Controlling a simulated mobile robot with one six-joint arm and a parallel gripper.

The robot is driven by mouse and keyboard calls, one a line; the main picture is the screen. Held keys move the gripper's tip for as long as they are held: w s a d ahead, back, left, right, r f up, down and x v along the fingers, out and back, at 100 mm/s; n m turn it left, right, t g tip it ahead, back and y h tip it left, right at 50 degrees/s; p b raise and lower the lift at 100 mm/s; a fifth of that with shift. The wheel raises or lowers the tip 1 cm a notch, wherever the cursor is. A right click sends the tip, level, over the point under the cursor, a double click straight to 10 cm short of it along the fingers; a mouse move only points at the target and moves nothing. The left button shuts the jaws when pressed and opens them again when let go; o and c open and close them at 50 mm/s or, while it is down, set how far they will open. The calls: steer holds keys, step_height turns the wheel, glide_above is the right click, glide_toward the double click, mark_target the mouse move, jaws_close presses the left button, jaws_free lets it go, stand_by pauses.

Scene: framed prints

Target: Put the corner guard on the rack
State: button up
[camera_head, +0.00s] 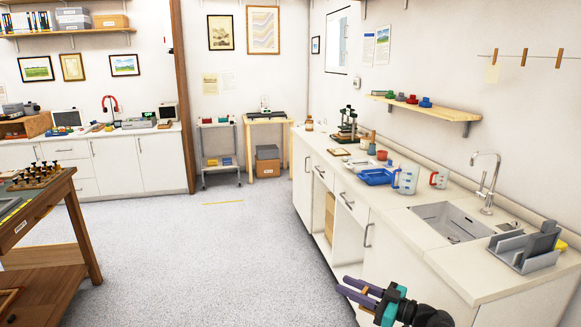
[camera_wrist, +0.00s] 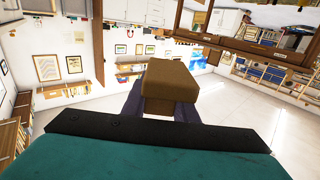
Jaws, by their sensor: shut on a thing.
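My gripper (camera_head: 346,285) is at the lower right of the head view, over the floor in front of the counter. In the wrist view a brown block-shaped piece (camera_wrist: 170,82), which I take to be the corner guard, sits between the purple fingers. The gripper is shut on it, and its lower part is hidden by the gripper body. A small grey shelf rack (camera_head: 219,150) stands at the back wall. A grey slotted rack (camera_head: 522,252) also stands on the counter right of the sink; which rack is meant cannot be told.
The white counter (camera_head: 400,222) runs along the right, with blue trays (camera_head: 376,177), measuring jugs (camera_head: 405,181) and a sink (camera_head: 450,222). A wooden table (camera_head: 45,205) stands at the left. The grey floor (camera_head: 200,260) between them is clear.

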steer(key=shift+r+p, duration=1.65)
steer(key=shift+p, duration=0.2)
steer(key=shift+d, duration=0.1)
